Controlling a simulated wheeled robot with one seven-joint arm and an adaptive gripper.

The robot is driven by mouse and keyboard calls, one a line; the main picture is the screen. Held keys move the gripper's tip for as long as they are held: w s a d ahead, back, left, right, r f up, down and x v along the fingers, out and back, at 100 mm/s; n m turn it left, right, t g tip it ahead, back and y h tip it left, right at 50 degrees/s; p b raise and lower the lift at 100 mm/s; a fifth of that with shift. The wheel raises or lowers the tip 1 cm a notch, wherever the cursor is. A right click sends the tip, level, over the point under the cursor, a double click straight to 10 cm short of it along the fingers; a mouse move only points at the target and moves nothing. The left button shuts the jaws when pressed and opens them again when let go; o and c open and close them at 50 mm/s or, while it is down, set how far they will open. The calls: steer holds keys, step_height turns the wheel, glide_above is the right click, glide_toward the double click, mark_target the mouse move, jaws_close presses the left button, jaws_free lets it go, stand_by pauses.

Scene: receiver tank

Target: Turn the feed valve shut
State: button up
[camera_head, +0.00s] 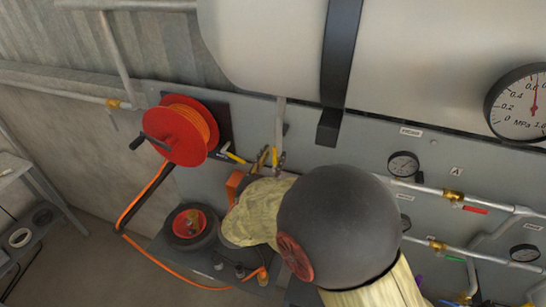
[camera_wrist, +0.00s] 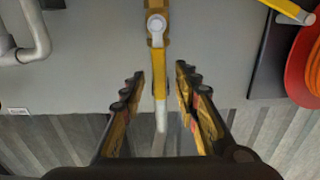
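In the wrist view a valve with a yellow lever (camera_wrist: 159,75) stands in the middle. Its round pale pivot (camera_wrist: 156,25) is at the top and the lever runs straight down in the picture to a pale end. My gripper (camera_wrist: 160,72) is open, with one finger on each side of the lever and a gap to both. In the head view my gripper (camera_head: 268,158) is at the wall panel beside the pipe under the tank, partly hidden by my arm. No readable label shows which valve is the feed valve.
A second yellow lever (camera_wrist: 288,10) is close by; it also shows in the head view (camera_head: 233,157). A red hose reel (camera_head: 182,136) hangs to the left. A large tank (camera_head: 270,50) overhangs from above. Pipes with a red-handled valve (camera_head: 475,210) and gauges are at right.

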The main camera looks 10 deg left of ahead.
steer(key=c, duration=0.8)
jaws_close()
